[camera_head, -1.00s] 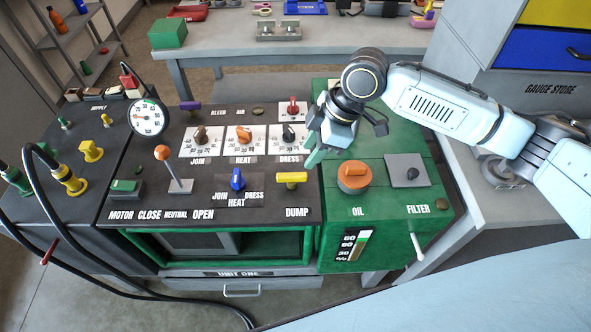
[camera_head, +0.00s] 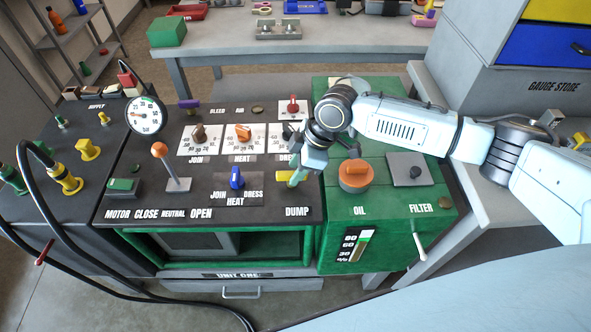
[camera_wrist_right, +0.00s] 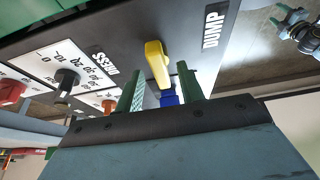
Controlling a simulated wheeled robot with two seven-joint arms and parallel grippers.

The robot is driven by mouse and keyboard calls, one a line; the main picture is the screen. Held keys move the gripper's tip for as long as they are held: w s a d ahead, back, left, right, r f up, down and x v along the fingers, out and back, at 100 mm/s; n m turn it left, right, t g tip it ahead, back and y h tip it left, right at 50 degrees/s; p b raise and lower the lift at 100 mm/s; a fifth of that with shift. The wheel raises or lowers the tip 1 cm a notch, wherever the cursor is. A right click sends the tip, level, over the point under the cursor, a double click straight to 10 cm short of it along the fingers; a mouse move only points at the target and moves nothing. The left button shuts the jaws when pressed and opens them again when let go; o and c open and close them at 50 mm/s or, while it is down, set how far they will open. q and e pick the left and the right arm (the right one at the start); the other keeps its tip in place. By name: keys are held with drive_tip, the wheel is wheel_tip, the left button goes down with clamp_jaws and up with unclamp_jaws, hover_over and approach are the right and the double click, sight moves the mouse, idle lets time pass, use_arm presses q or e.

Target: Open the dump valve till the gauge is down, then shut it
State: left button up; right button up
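The dump valve's yellow handle (camera_head: 282,176) sits above the DUMP label on the black panel, partly hidden by my right gripper in the head view. In the right wrist view the yellow handle (camera_wrist_right: 157,63) shows in the gap between the green fingertips. My right gripper (camera_head: 297,175) is open at the handle, and I cannot tell whether a finger touches it. The round white gauge (camera_head: 146,115) stands at the panel's back left; its needle points leftward, too small to read. My left gripper seems to show small at the top right of the wrist view (camera_wrist_right: 287,22).
A blue selector (camera_head: 236,179) is left of the handle. An orange OIL knob (camera_head: 355,173) stands to its right on the green cabinet. Three dial knobs lie behind, the DRESS one partly covered by my wrist. An upright orange-topped lever (camera_head: 160,150) stands farther left.

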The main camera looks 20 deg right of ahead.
drive_tip(key=shift+a+f, duration=0.15)
drive_tip(key=shift+f, duration=0.25)
clamp_jaws()
